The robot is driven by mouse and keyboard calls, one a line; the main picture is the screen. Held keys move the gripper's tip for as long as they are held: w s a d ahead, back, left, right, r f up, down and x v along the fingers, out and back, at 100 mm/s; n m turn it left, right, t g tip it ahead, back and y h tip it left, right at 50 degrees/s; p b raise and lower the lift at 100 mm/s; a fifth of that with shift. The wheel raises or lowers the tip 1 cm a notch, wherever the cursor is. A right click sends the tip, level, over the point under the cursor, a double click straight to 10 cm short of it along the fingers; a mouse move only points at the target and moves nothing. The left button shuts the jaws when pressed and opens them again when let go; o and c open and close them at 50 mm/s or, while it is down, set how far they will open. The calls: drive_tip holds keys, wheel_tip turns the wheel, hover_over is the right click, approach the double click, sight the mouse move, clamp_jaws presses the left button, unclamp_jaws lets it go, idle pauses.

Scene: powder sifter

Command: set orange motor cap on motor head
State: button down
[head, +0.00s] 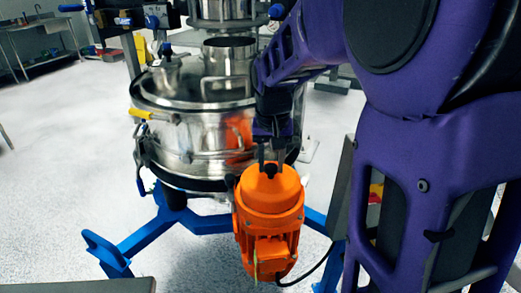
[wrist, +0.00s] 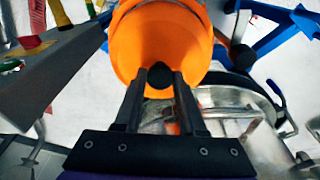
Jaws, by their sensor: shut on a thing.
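The orange motor (head: 268,248) stands upright in front of the steel sifter, with a ribbed body and a box on its front. The orange motor cap (head: 270,192) is at the top of the motor, in line with it. It fills the upper middle of the wrist view (wrist: 160,35). My gripper (head: 271,168) points down from above and is shut on the cap's black knob (wrist: 160,75). No clear gap shows between cap and motor, but I cannot tell whether the cap is fully seated. The motor head is hidden under the cap.
The steel sifter (head: 190,125), with a yellow-handled clamp (head: 140,114), stands close behind the motor on a blue frame (head: 130,247). A black cable (head: 308,268) runs from the motor to the right. A grey table edge (wrist: 55,65) with colored items shows in the wrist view.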

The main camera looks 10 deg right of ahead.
sight(271, 183)
drive_tip(key=shift+f, duration=0.3)
drive_tip(key=shift+c, duration=2.4)
unclamp_jaws()
drive_tip(key=shift+r, duration=0.1)
wheel_tip(271, 183, up, 13)
drive_tip(key=s+p, duration=0.1)
drive_tip(key=p, duration=0.2)
drive_tip(key=shift+s+a, duration=0.2)
drive_tip(key=shift+s, duration=0.2)
